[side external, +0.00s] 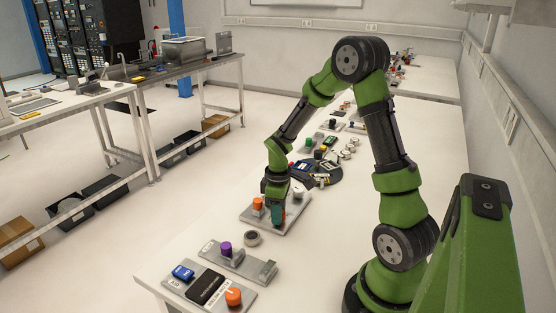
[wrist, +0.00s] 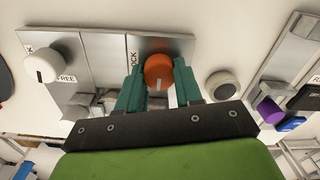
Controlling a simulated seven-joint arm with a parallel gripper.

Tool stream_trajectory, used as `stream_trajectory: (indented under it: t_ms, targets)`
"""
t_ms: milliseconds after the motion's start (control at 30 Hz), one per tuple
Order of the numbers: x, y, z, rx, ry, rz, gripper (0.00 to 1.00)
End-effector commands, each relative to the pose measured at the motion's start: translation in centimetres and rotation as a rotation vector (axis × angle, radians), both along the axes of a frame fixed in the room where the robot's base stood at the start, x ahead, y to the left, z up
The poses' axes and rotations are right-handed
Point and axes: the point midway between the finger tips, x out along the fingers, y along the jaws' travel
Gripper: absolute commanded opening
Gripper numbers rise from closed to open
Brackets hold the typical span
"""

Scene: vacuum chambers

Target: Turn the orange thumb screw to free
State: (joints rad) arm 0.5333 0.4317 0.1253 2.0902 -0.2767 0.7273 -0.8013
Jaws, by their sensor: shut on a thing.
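The orange thumb screw (wrist: 158,70) is a round knob on a light metal plate (wrist: 95,50). In the wrist view it sits between the two teal fingers of my gripper (wrist: 158,86), which is shut on it. A pale mark shows on the knob's lower side. A partly hidden label ending in "OCK" stands just left of it; a "FREE" label (wrist: 66,78) lies farther left, by a white knob (wrist: 40,65).
A grey-white ring-like part (side external: 252,238) lies on the table in front of the plate. Nearer stand a fixture with a purple knob (side external: 225,248) and a panel with another orange knob (side external: 233,296). Dark round parts (side external: 318,172) and small items crowd the table behind my gripper.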

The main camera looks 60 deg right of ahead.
Motion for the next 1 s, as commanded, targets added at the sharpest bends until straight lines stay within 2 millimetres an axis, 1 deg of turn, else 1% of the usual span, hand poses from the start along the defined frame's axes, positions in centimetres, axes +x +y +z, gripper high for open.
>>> stream_trajectory:
  t_ms: [33,400,433,567,600,867,1000]
  targets:
    - [0.0,0.0,-0.3,0.000,-0.001,0.014,0.05]
    - [0.0,0.1,-0.3,0.000,0.000,0.020,0.05]
    - [0.0,0.1,-0.3,-0.001,0.000,0.021,0.38]
    - [0.0,0.1,-0.2,0.000,0.000,0.018,0.58]
    - [0.0,0.1,-0.2,-0.001,0.000,0.017,0.60]
    - [0.0,0.0,0.0,-0.001,-0.001,0.013,0.60]
    - [0.1,0.0,1.1,-0.004,-0.005,0.013,0.60]
